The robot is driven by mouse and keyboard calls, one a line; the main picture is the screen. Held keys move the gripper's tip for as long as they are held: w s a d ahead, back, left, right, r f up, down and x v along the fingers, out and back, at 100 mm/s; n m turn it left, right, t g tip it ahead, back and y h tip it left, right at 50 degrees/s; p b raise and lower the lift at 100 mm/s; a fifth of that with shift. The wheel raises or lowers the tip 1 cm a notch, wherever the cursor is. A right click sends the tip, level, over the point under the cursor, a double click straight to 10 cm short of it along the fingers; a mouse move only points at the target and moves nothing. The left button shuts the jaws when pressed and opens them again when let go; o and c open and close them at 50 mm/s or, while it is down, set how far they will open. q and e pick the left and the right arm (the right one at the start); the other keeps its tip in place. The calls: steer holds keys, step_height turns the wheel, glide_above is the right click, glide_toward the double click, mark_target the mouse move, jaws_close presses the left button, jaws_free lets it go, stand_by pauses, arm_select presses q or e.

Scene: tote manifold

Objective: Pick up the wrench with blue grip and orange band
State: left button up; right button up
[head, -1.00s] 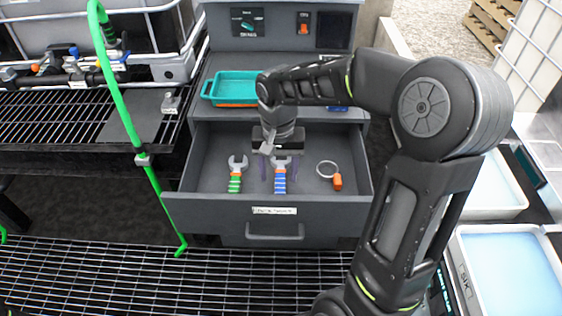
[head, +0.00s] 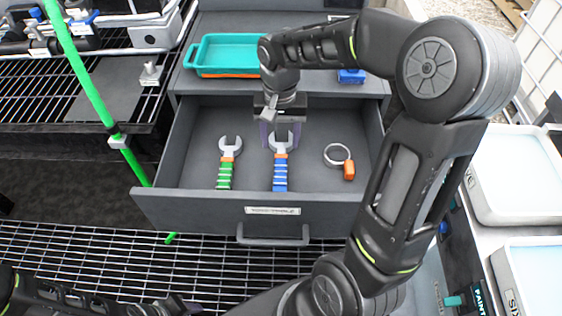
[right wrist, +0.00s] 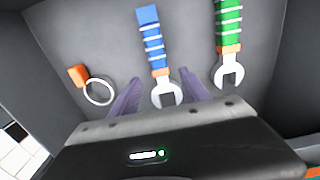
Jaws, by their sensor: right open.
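The wrench with blue grip and orange band (head: 280,172) lies in the open drawer, its silver jaw end toward the back. It also shows in the right wrist view (right wrist: 153,45). My right gripper (head: 280,134) is over its jaw end, pointing down. In the right wrist view the purple fingers (right wrist: 160,95) are apart, one on each side of the silver head, with nothing gripped. Whether they touch the wrench cannot be told. Part of my left arm shows along the bottom left edge in the head view; its fingers are not clear.
A green-grip wrench (head: 225,170) lies left of the blue one, and a ring with an orange tag (head: 348,168) lies right. The drawer (head: 200,205) has raised walls around them. A teal tray (head: 192,68) sits on the ledge behind.

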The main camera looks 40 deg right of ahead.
mark_target(281, 160)
steer(key=shift+r, duration=0.1)
steer(key=shift+f, duration=1.3)
steer(key=shift+f, duration=2.65)
steer(key=shift+c, duration=0.5)
jaws_close()
